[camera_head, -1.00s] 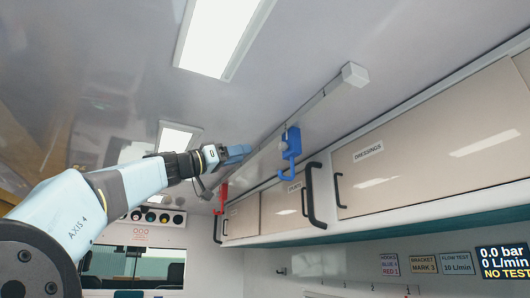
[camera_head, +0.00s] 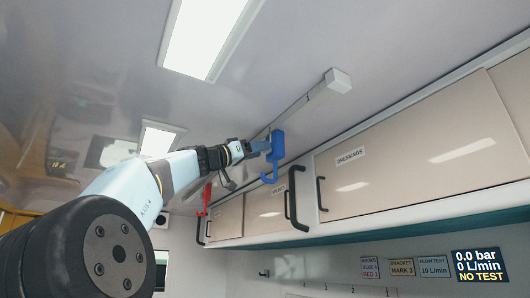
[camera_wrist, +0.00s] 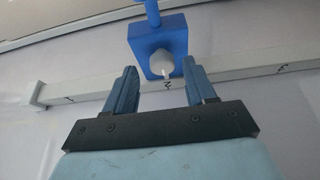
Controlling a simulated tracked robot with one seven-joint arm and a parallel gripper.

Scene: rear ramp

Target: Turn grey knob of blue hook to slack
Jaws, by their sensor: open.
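The blue hook (camera_head: 277,148) hangs from the ceiling rail, with its curved end pointing down. In the wrist view its blue block (camera_wrist: 147,36) sits on the rail, and the pale grey knob (camera_wrist: 159,62) with a white pointer faces me. My gripper (camera_head: 265,147) is beside the hook in the head view and hides the knob there. In the wrist view my gripper (camera_wrist: 158,80) is open, its two blue fingers apart, with the knob beyond the gap between the tips. I cannot tell whether the fingers touch anything.
The ceiling rail (camera_head: 312,100) carries marks, and a red hook (camera_head: 206,198) hangs farther along it. Overhead cabinets (camera_head: 420,140) with dark handles (camera_head: 292,198) line the right side. Label plates and a display (camera_head: 480,266) reading "NO TEST" are below.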

